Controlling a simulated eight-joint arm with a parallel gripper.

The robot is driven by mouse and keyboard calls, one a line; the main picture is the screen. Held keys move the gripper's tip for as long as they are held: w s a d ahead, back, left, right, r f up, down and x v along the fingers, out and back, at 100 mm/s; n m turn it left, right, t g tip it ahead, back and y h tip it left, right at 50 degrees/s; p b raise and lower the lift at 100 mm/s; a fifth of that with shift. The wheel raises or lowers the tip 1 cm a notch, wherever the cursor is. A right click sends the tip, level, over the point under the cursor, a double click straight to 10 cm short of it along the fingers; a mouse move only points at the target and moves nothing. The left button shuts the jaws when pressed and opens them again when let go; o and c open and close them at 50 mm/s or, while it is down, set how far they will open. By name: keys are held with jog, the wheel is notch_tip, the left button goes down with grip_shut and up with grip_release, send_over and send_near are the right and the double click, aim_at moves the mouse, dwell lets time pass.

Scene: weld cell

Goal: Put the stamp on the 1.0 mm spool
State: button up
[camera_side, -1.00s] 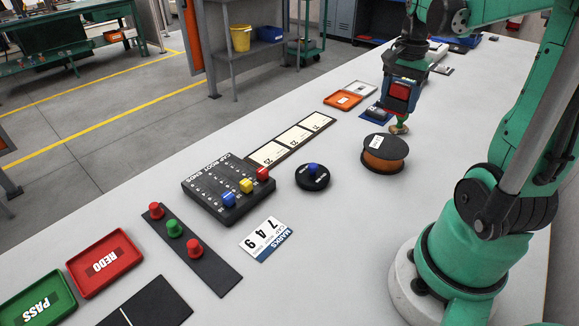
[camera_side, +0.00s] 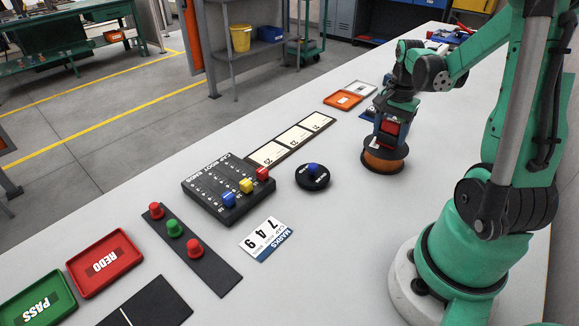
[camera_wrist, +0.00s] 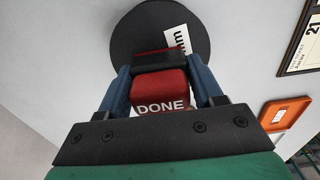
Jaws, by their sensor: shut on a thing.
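My gripper (camera_side: 394,118) points down right over the 1.0 mm spool (camera_side: 383,163), a black-flanged reel with an orange winding, on the right part of the table. In the wrist view my gripper's blue fingers (camera_wrist: 165,72) are shut on the stamp (camera_wrist: 160,86), a red block marked DONE with a black band at its far end. The stamp's red also shows in the side view (camera_side: 390,128). The spool's black top (camera_wrist: 133,36) lies behind the stamp, with a white label ending in "mm". I cannot tell whether stamp and spool touch; my gripper hides the contact.
A black round pad with a blue knob (camera_side: 312,176) lies left of the spool. Beyond are an orange tray (camera_side: 343,101) and a row of cards (camera_side: 290,140). A slider box (camera_side: 215,190) stands further left. The table in front of the spool is clear.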

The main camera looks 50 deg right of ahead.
aim_at(392, 120)
jog(key=o, duration=1.3)
jog(key=shift+f, duration=0.1)
notch_tip(392, 120, up, 12)
jog(key=w+a+f+n+t, duration=0.1)
jog(key=w+a+n+t, duration=0.1)
jog(key=a+n, duration=0.4)
jog(key=w+a+f+n+t, duration=0.1)
jog(key=a+n+t, duration=0.1)
jog(key=a+n, duration=0.4)
jog(key=w+a+f+n+t, duration=0.1)
jog(key=w+a+n+t, duration=0.1)
jog(key=a+n, duration=0.4)
jog(key=shift+w+a+f+t, duration=0.1)
jog(key=shift+a+t, duration=0.1)
jog(key=shift+a, duration=0.65)
jog(key=shift+w+a+f+t, duration=0.1)
jog(key=shift+w+a+t, duration=0.1)
jog(key=shift+a, duration=0.6)
jog(key=shift+w+a+f+t, duration=0.1)
jog(key=shift+a+t, duration=0.1)
jog(key=shift+a, duration=0.65)
